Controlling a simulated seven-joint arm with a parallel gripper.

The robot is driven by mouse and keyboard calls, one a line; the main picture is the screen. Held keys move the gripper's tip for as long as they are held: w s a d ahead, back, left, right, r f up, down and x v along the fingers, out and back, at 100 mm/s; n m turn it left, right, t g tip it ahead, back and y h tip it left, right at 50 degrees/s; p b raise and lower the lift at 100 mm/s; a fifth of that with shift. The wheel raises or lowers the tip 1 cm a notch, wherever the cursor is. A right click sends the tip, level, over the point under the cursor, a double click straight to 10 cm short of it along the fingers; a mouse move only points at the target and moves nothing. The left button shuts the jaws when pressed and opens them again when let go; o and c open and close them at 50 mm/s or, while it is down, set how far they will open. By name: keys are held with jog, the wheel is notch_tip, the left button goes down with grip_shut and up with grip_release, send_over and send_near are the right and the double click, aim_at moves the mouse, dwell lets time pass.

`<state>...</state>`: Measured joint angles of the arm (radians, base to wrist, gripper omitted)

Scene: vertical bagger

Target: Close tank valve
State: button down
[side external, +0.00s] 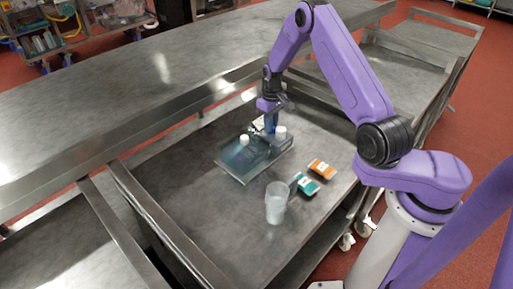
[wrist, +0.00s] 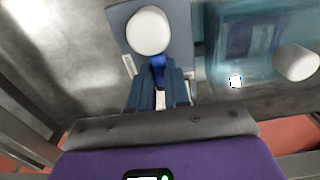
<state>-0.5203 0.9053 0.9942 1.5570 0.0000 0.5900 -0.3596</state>
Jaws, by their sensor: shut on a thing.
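The tank (side external: 238,160) is a translucent blue box lying on the steel cart top, with white caps on it. It also shows at the upper right of the wrist view (wrist: 225,62), with a white cap (wrist: 297,62) beside it. My gripper (side external: 270,128) points down at the tank's far side. In the wrist view my gripper (wrist: 159,78) has its dark blue fingers close together on a bright blue piece, which looks like the tank valve (wrist: 158,66). A round white knob (wrist: 148,30) sits just beyond the fingertips. The fingers hide most of the valve, so its angle is unclear.
A clear pitcher (side external: 276,205) stands in front of the tank. A teal packet (side external: 307,184) and an orange packet (side external: 321,168) lie to its right. The cart top (side external: 190,200) is bare at the left. A long steel counter (side external: 140,85) runs behind.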

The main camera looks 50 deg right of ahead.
jog(key=m, duration=0.4)
jog(key=shift+m, duration=0.3)
jog(key=m, duration=0.4)
jog(key=shift+m, duration=4.7)
jog(key=c, duration=0.9)
grip_release()
jog(key=shift+s, duration=0.1)
